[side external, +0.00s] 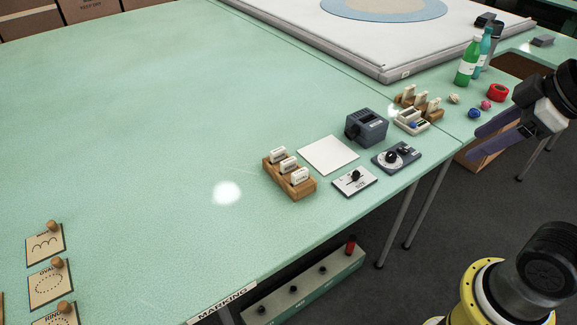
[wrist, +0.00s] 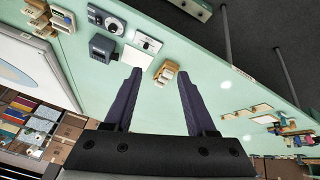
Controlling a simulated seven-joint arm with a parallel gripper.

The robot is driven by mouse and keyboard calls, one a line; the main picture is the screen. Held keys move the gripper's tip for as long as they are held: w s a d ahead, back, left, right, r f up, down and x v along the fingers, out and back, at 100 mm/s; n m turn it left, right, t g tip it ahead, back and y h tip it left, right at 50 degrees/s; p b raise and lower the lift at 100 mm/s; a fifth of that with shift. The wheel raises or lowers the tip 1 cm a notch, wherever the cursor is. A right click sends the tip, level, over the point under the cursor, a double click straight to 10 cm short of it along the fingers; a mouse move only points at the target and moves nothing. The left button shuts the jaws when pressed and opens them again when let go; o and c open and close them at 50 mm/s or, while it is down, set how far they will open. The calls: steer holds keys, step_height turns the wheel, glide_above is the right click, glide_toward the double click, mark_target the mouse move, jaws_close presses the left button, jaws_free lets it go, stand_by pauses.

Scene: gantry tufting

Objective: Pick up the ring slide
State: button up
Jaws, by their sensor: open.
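A wooden rack (side external: 293,190) near the front edge of the green table holds three upright white slides (side external: 288,166) with dark labels. The nearest label seems to read "OVAL"; the others are too small to read, so I cannot tell which is the ring slide. The rack and its slides (wrist: 166,72) also show in the wrist view, between the fingertips in the picture but well beyond them. A second wooden rack (side external: 433,114) farther back holds similar white slides. My gripper (side external: 473,144) is open and empty, off the table's right edge; its dark fingers (wrist: 160,73) are spread.
Pegged pattern cards (side external: 45,244) lie at far left. The table's middle is clear.

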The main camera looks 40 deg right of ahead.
steer(key=w+r+n, duration=0.4)
steer(key=w+r, duration=0.2)
steer(key=w, duration=0.2)
steer(key=n+g, duration=0.5)
steer(key=n, duration=0.5)
glide_above(289, 160)
step_height(289, 160, down, 17)
steer(key=shift+g, duration=0.4)
steer(key=f, duration=0.9)
steer(key=shift+s+a+f, duration=0.1)
steer(key=shift+a+f, duration=0.1)
steer(key=shift+d+f, duration=0.15)
steer(key=shift+f, duration=3)
jaws_close()
